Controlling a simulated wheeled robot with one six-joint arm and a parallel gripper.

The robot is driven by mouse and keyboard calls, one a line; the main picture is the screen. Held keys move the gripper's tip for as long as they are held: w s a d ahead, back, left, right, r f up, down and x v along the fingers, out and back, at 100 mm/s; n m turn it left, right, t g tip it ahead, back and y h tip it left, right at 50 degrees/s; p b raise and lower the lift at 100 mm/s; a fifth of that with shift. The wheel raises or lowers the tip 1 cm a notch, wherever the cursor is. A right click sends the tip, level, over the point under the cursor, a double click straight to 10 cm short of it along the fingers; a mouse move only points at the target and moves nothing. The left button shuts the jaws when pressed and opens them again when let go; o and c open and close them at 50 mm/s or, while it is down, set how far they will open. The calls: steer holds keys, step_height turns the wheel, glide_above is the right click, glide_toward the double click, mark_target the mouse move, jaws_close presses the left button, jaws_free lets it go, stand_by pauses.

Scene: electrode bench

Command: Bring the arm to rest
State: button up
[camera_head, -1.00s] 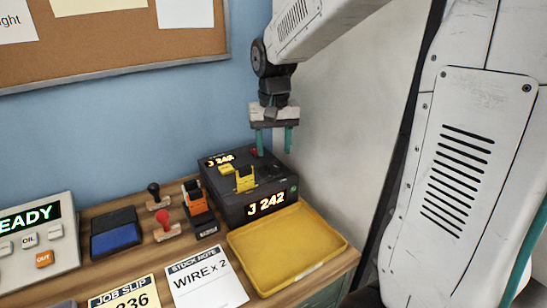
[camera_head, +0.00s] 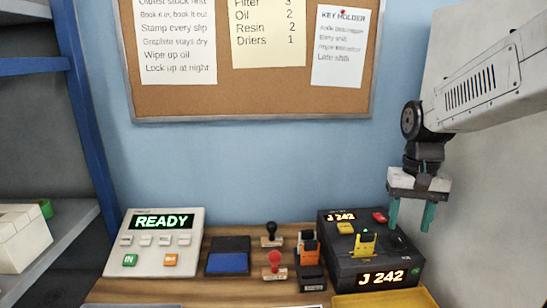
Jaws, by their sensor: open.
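My gripper (camera_head: 410,213) hangs at the right with its two teal fingers pointing down and apart. It is open and nothing shows between the fingers. It is in front of or above the right part of the black box (camera_head: 345,268), whose displays read "J 242". I cannot tell the exact gap between the fingertips and the box. My white arm comes in from the upper right.
The bench holds a "READY" panel (camera_head: 152,262), a blue ink pad (camera_head: 228,262), two hand stamps, an orange-topped black device (camera_head: 309,262) and a yellow tray (camera_head: 385,299), cut off below. A corkboard (camera_head: 250,100) hangs behind. Shelves (camera_head: 50,215) stand left.

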steer(key=s+a+r+n+t, duration=0.1)
steer(key=s+a, duration=0.1)
steer(key=s, duration=0.8)
steer(key=s+a+n+t, duration=0.1)
steer(key=s+a+n, duration=0.1)
steer(key=s, duration=0.9)
steer(key=shift+a+r+n, duration=0.3)
steer(key=shift+a+r, duration=0.05)
steer(key=shift+a, duration=0.45)
steer(key=shift+s, duration=0.1)
